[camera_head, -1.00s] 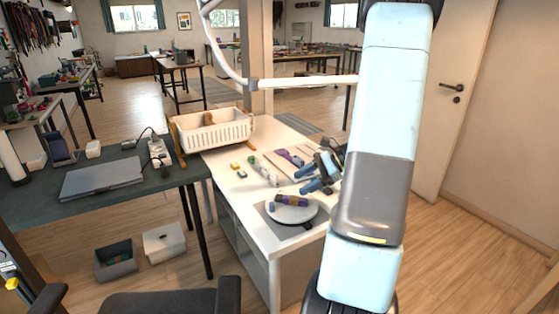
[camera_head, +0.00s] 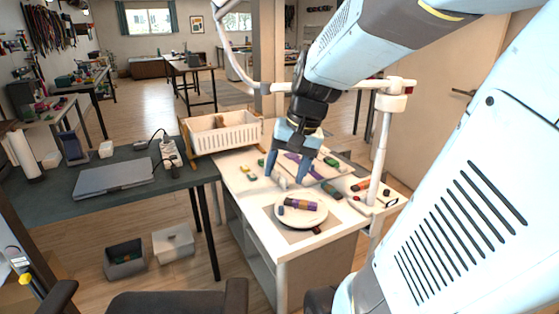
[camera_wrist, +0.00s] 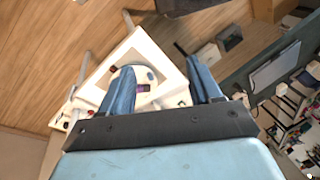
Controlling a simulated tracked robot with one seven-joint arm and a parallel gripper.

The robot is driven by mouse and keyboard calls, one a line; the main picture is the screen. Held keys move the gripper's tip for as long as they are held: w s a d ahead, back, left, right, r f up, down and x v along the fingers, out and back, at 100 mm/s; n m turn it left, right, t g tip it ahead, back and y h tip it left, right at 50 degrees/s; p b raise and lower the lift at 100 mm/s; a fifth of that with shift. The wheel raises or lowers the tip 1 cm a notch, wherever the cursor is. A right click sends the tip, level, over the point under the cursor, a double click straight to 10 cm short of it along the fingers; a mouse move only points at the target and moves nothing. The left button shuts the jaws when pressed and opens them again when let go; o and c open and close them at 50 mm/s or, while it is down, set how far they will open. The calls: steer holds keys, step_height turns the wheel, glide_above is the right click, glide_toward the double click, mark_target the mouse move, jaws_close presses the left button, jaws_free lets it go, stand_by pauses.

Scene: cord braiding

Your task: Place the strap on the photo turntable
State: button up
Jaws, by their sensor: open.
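A rolled purple and tan bundle (camera_head: 301,203), which looks like the strap, lies on the round white photo turntable (camera_head: 314,219). A small blue-grey piece (camera_head: 281,210) is beside it at the left. The turntable stands on a grey mat on the white bench. My gripper (camera_head: 286,179) is open, with its blue fingers pointing down, above the bench behind the turntable. It is apart from the bundle. In the wrist view, the turntable (camera_wrist: 147,98) shows between and beyond the open fingers (camera_wrist: 160,72); nothing is held.
A white slatted basket (camera_head: 225,139) stands at the bench's back left. Small coloured pieces (camera_head: 246,172) lie near it. A white upright stand (camera_head: 381,150) rises at the right, beside tools. A dark table with a laptop (camera_head: 113,177) adjoins at left.

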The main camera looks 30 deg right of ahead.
steer(key=s+a+r+n+t+h, duration=0.2)
steer(key=s+a+r+n+t, duration=0.1)
steer(key=s+r+n, duration=0.2)
steer(key=shift+s, duration=0.5)
steer(key=shift+r, duration=0.1)
